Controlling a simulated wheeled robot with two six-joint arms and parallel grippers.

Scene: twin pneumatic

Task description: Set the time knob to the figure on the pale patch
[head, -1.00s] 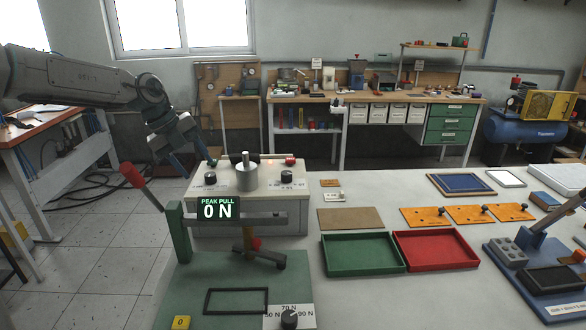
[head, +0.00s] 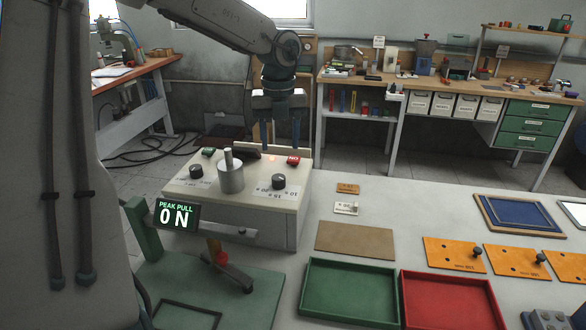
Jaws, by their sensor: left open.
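A pale control box (head: 250,215) stands on the bench with two black knobs on its sloped top. The right knob (head: 279,181) has small printed figures around it; the left knob (head: 196,171) sits near the left edge. Which is the time knob I cannot read. A small pale patch (head: 346,208) lies on the bench right of the box, its marking too small to read. My left gripper (head: 280,140) is open and empty, fingers pointing down above and behind the box's back edge. My right gripper is not in view.
A metal cylinder (head: 231,174) rises between the knobs; a red button (head: 293,160) is at the back right. A pull-tester display (head: 177,215) reads 0 N in front.

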